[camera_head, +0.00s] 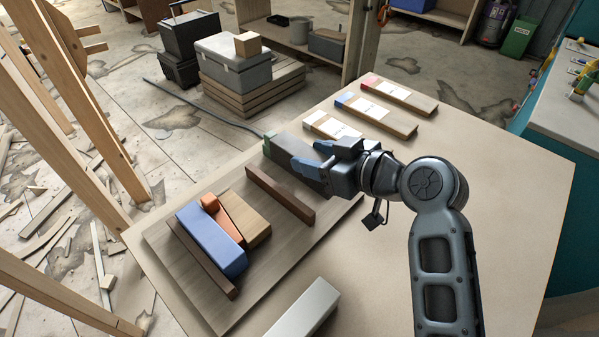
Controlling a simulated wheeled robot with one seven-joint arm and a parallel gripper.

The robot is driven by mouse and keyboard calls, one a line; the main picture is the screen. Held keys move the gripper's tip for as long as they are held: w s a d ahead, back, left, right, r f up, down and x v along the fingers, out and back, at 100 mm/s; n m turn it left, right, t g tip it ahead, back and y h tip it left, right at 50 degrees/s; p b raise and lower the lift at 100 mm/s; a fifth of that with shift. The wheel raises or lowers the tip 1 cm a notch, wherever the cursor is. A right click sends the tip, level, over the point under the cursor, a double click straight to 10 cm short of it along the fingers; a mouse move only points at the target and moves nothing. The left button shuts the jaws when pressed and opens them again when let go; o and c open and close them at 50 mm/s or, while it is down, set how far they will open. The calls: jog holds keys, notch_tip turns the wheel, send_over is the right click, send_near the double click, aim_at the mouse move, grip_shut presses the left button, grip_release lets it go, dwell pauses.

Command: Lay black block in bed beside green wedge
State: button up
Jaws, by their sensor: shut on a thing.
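My gripper (315,158) has blue fingertips and is closed on the dark grey-black block (290,151) near the bed's far right side. The bed (188,266) is a flat brown board with two dark rails (281,195) (203,260). Between the rails lie a blue block (211,243), an orange wedge (226,218) and a tan wooden block (246,221). The gripper hides the block's near end.
Three labelled strips (400,95) (375,113) (330,124) lie at the table's back. A pale grey bar (305,308) lies at the front edge. The table (480,165) is clear to the right. Cases and a pallet (253,88) stand on the floor behind.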

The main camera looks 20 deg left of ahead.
aim_at(297, 174)
jog(key=a+f, duration=0.1)
jog(key=a, duration=0.1)
jog(key=a+f, duration=0.1)
jog(key=shift+w+a+f, duration=0.15)
jog(key=shift+a, duration=0.25)
jog(key=shift+f+b, duration=1.25)
jog(key=shift+f, duration=0.65)
jog(key=shift+f+b, duration=0.2)
jog(key=shift+b, duration=0.1)
jog(key=o, duration=1.3)
jog(key=shift+c, duration=0.2)
